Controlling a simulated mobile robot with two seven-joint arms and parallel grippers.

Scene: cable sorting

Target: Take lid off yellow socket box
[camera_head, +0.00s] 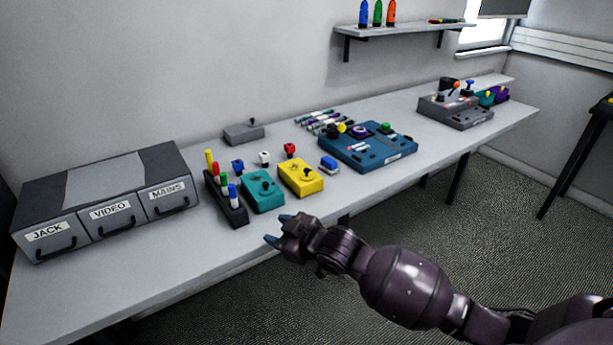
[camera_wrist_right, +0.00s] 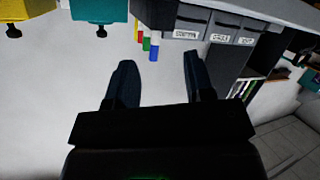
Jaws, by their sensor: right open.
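The yellow socket box (camera_head: 301,178) sits on the table with a black knob (camera_head: 308,173) on its lid; the lid appears to be on. A corner of the yellow box also shows at the top left of the right wrist view (camera_wrist_right: 24,8). My right gripper (camera_head: 280,229) is open and empty near the table's front edge, below and left of the yellow box in the head view. Its two fingers are spread apart in the right wrist view (camera_wrist_right: 158,82). My left gripper is in neither view.
A teal box (camera_head: 262,193) with a black knob stands left of the yellow one. Left of it is a dark rack (camera_head: 226,200) with coloured markers. Small blue, white and red plugs (camera_head: 264,158) stand behind. A grey drawer unit (camera_head: 105,195) fills the left end; a blue panel (camera_head: 367,147) lies right.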

